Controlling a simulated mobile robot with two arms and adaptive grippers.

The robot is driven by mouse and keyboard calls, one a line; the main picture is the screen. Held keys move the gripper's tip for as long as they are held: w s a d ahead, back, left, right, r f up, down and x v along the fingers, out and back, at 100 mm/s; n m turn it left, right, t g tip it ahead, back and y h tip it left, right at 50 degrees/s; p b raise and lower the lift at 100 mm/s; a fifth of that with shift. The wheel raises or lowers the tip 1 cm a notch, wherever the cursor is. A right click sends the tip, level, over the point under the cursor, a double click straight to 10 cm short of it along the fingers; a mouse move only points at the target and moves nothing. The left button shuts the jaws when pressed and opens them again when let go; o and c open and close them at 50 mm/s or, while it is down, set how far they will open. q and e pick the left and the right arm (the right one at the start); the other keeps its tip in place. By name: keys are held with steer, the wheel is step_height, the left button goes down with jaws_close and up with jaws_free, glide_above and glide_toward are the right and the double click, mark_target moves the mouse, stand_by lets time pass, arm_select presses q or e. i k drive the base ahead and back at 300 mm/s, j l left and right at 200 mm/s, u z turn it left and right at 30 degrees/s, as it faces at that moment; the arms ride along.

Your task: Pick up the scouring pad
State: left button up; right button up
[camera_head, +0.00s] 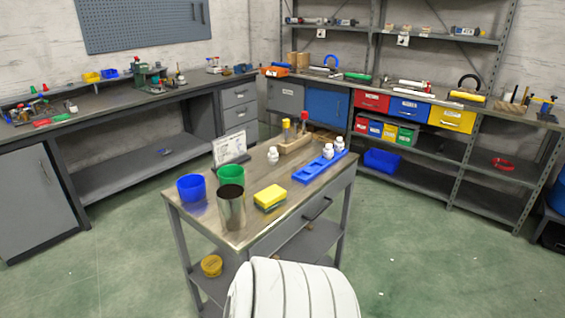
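The scouring pad (270,196) is a yellow block with a darker green layer beneath. It lies flat on the top of the small work table (252,232), near the table's front, to the right of a metal cylinder. Nothing covers it in the head view. Neither of my grippers shows in this view. A white rounded, ribbed shape at the bottom middle stands in front of the table's lower part.
Close left of the pad stand a metal cylinder (231,208), a green cup (231,174) and a blue cup (191,187). A blue tray (312,173) with white bottles lies behind right. A wooden block (295,143) and a sign (229,148) stand farther back.

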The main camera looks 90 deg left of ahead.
mark_target(267, 199)
steer(key=u, duration=2.85)
steer(key=z, duration=2.4)
steer(key=k+j+z, duration=0.1)
steer(key=z, duration=0.35)
steer(key=k+j+z, duration=0.15)
steer(key=z, duration=0.3)
steer(key=k+j+z, duration=0.15)
steer(key=z, duration=0.3)
steer(key=k+j, duration=0.2)
steer(key=k, duration=0.3)
steer(key=k+j, duration=0.25)
steer(key=k, duration=0.25)
